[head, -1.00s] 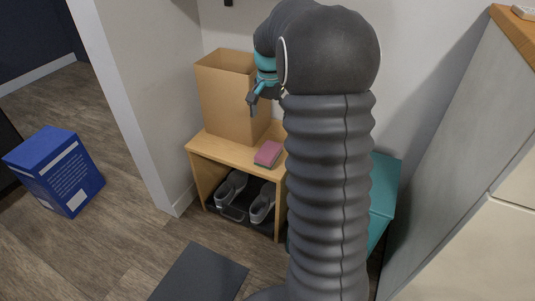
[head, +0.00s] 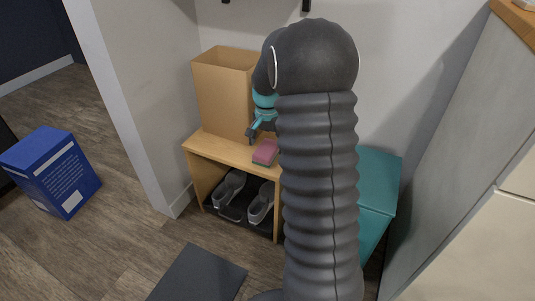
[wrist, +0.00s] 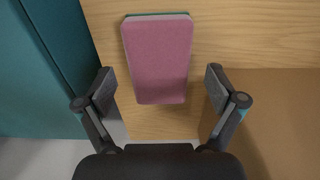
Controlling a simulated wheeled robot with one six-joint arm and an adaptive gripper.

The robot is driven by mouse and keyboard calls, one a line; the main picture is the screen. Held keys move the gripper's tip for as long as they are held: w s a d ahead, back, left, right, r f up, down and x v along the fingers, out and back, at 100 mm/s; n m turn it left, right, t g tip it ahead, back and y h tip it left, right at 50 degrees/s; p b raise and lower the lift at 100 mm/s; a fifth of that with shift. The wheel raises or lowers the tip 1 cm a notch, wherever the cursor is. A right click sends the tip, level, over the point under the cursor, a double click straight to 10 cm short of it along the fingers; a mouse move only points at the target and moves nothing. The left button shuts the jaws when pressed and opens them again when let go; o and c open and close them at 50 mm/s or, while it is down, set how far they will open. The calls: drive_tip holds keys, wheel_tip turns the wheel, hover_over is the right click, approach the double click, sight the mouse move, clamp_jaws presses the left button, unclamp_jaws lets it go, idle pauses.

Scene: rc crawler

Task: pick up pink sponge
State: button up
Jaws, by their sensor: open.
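The pink sponge (head: 265,152) lies flat on top of the wooden shoe bench (head: 222,149), near its front edge. In the wrist view the sponge (wrist: 158,58) shows its pink face and a thin teal edge. My gripper (wrist: 158,84) is open, with one finger on each side of the sponge's near end and gaps on both sides. In the head view my gripper (head: 252,133) is just above and left of the sponge, partly hidden by my arm. The fingers do not appear to touch the sponge.
A tall cardboard box (head: 222,93) stands on the bench beside the sponge. Grey shoes (head: 229,188) sit on the shelf below. A teal box (head: 372,185) is to the right of the bench. A blue box (head: 52,172) and a dark mat (head: 198,273) are on the floor.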

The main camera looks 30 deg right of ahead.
drive_tip(key=shift+f, duration=0.9)
drive_tip(key=c, duration=1)
drive_tip(key=shift+c, duration=0.2)
drive_tip(key=shift+r, duration=0.85)
wheel_tip(320, 180, up, 3)
drive_tip(key=shift+f+p, duration=0.2)
drive_tip(key=shift+p, duration=0.25)
drive_tip(key=s+d+r+p, duration=0.1)
drive_tip(key=s+d+r, duration=0.5)
drive_tip(key=s+d, duration=0.2)
drive_tip(key=shift+s+r, duration=0.25)
drive_tip(key=shift+r, duration=0.15)
